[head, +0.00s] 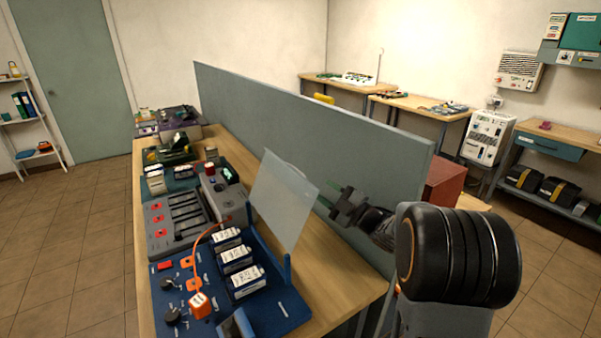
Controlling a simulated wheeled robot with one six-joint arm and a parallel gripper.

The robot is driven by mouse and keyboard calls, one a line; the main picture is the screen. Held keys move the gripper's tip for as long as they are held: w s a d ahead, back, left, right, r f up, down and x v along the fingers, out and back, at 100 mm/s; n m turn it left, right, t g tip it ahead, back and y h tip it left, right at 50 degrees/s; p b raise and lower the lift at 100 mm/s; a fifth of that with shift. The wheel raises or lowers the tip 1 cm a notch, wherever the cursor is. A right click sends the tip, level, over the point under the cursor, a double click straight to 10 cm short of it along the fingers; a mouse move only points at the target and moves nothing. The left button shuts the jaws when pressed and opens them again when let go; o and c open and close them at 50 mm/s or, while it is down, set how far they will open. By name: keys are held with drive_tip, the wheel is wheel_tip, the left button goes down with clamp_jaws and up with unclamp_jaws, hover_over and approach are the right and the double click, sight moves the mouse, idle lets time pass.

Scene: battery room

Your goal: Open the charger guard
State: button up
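The charger guard (283,200) is a clear, pale panel. It stands raised and steeply tilted above the right side of the blue charger board (290,312), beside a blue bracket. Several black-and-white battery packs (236,256) sit on the board to the left of the guard, uncovered from this side. My gripper (336,203) is just right of the guard, in front of the grey divider. A gap seems to lie between them, but depth is hard to judge. The finger opening is too small and dark to read.
A grey divider (310,115) runs along the wooden bench (330,285), close behind my gripper. A grey charger unit with slots (160,240) and other devices fill the bench further back. An orange cable (196,262) lies on the blue board. Tiled floor is free at left.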

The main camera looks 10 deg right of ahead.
drive_tip(key=p+x, duration=0.2)
drive_tip(key=x, duration=0.8)
drive_tip(key=shift+w, duration=0.1)
drive_tip(key=shift+c, duration=0.3)
clamp_jaws()
